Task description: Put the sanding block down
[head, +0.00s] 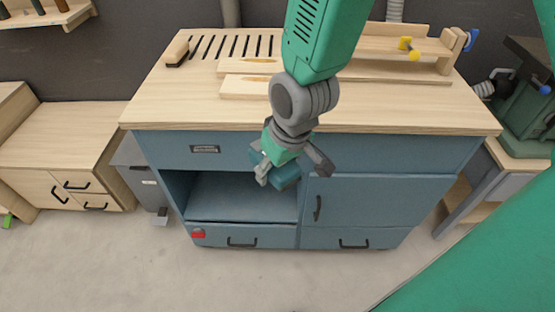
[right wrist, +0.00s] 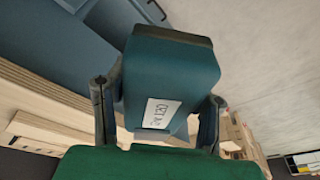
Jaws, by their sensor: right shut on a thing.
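The sanding block (head: 285,174) is a teal block with a dark edge and a white label. My right gripper (head: 293,176) is shut on it. In the head view they show in front of the blue workbench, below the edge of its wooden top and by the right side of its open compartment (head: 232,203). In the right wrist view the sanding block (right wrist: 170,75) sits between the two fingers, its label facing the camera. The fingers partly hide the block in the head view. My left gripper is out of view.
The wooden worktop (head: 185,100) has clear room at its front left. A brush (head: 178,55), slots, loose boards (head: 247,88) and a wooden fixture (head: 440,55) with yellow knobs lie farther back. A low wooden cabinet (head: 65,130) stands left, a green machine (head: 525,105) right.

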